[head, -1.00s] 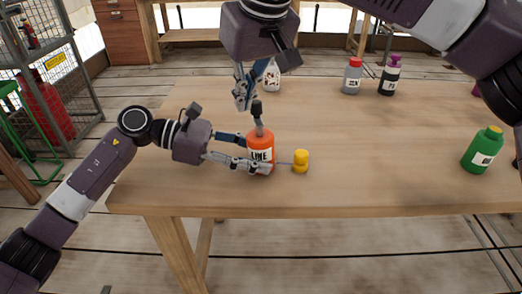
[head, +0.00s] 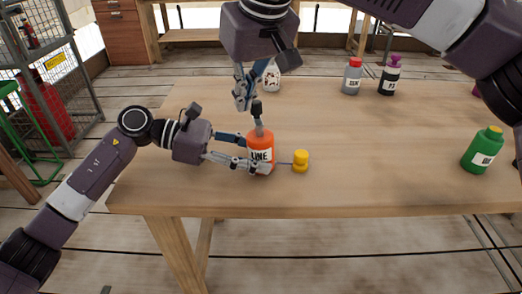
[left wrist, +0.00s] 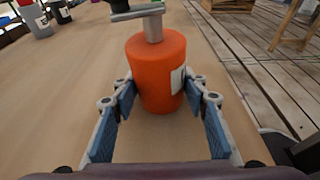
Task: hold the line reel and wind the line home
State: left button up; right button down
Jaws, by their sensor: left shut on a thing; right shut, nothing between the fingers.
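The line reel is an orange cylinder (head: 261,147) labelled "LINE", standing upright on the table with a grey post and a crank with a dark knob (head: 257,108) on top. My left gripper (head: 246,153) is shut on the reel's sides. The reel fills the middle of the left wrist view (left wrist: 157,75), between the two fingers (left wrist: 158,100). A yellow bob (head: 300,161) stands just right of the reel, with a short thin line between them. My right gripper (head: 243,103) is shut and empty, pointing down beside the crank knob; whether it touches the knob I cannot tell.
A green bottle (head: 483,151) stands at the table's right. A grey bottle with a red cap (head: 352,77), a dark bottle with a purple cap (head: 389,76) and a white container (head: 272,76) stand along the back. The wooden table (head: 390,150) is clear between them.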

aim_at(248, 133)
jog(key=shift+f, duration=0.15)
jog(key=shift+f, duration=1.35)
jog(key=shift+w+d, duration=0.1)
jog(key=shift+w, duration=0.05)
jog(key=shift+w+d, duration=0.3)
jog(key=shift+w, duration=0.2)
pick_arm(q)
jog(key=shift+o, duration=0.2)
pick_arm(e)
jog(key=shift+w, duration=0.15)
jog(key=shift+a, duration=0.15)
jog(key=shift+r, duration=0.2)
notch_tip(248, 133, up, 7)
jog(key=shift+f, duration=0.15)
